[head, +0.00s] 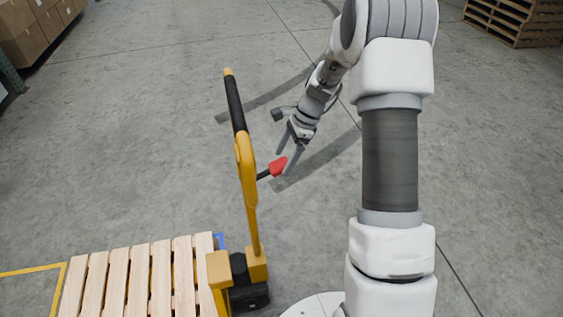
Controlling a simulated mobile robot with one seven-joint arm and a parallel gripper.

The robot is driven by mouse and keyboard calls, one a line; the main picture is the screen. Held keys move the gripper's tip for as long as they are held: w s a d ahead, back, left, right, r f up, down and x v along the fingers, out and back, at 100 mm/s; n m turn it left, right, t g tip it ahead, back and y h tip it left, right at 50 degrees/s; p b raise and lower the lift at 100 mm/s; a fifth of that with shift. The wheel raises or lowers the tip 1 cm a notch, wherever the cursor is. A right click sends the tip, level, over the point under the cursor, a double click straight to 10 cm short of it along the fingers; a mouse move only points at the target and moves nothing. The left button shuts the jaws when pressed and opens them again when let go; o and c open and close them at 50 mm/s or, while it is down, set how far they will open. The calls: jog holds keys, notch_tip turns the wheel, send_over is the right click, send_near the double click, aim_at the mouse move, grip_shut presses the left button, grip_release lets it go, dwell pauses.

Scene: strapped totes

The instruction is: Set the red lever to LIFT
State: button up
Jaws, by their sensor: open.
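The red lever (279,166) sticks out to the right from the upright yellow handle (247,175) of a pallet jack, on a short dark stem. My gripper (286,163) is open, with its two fingers pointing down at the red lever. The fingertips appear beside or around the lever's red end; from this one view I cannot tell whether they touch it. No LIFT marking can be read here.
A wooden pallet (143,268) lies at the lower left by the jack's yellow body (219,270). Cardboard boxes (28,30) stand at the upper left. Stacked pallets (515,20) are at the upper right. The concrete floor around the handle is clear.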

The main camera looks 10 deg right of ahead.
jog(key=shift+x, duration=1.2)
grip_shut()
